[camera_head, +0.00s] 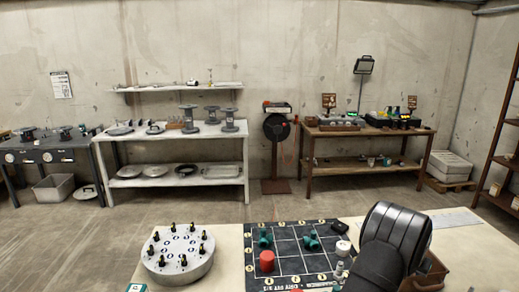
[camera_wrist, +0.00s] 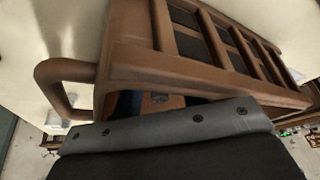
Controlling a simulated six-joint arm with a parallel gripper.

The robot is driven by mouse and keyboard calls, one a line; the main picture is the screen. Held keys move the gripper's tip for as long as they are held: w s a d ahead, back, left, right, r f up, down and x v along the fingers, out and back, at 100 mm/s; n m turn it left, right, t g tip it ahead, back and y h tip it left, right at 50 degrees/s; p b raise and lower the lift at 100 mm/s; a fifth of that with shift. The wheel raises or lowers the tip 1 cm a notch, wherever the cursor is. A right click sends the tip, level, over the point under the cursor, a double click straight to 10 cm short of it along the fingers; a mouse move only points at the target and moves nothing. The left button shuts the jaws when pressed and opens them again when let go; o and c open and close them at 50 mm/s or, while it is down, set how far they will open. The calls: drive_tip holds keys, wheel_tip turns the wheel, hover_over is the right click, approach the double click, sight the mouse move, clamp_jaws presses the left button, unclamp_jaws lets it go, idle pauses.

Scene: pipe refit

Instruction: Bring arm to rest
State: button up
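My arm (camera_head: 385,245) shows as a dark rounded link at the front right of the table in the head view. My gripper's fingertips do not show there. In the wrist view a dark body with a grey bolted edge (camera_wrist: 165,126) fills the lower part; I take it to be part of my gripper. No pair of fingertips can be made out, so its opening cannot be told. A brown slatted crate (camera_wrist: 205,88) with a looped handle is close in front of it. The crate (camera_head: 432,272) also shows in the head view, partly hidden behind my arm.
A round grey flange (camera_head: 178,262) with several black-topped studs stands at the left of the table. A dark gridded mat (camera_head: 290,265) holds a red cylinder (camera_head: 267,261), teal fittings (camera_head: 312,243) and a white round piece (camera_head: 343,247). Workbenches stand along the back wall.

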drive_tip(key=r, duration=0.7)
drive_tip(key=s+r, duration=0.1)
drive_tip(key=r, duration=0.2)
drive_tip(key=shift+r, duration=0.3)
drive_tip(key=s+a+m+g, duration=0.1)
drive_tip(key=s+a+m, duration=0.15)
drive_tip(key=s, duration=1.05)
drive_tip(key=s+a+m+g, duration=0.15)
drive_tip(key=s+a, duration=0.25)
drive_tip(key=s, duration=0.8)
drive_tip(key=shift+t+h, duration=0.3)
drive_tip(key=shift+t, duration=0.15)
drive_tip(key=w+f, duration=0.2)
drive_tip(key=w, duration=0.1)
drive_tip(key=w+f, duration=0.2)
drive_tip(key=w, duration=0.2)
drive_tip(key=w+f, duration=0.3)
drive_tip(key=shift+w+a, duration=0.25)
drive_tip(key=shift+w, duration=0.1)
drive_tip(key=shift+w+f, duration=0.45)
drive_tip(key=shift+o, duration=0.2)
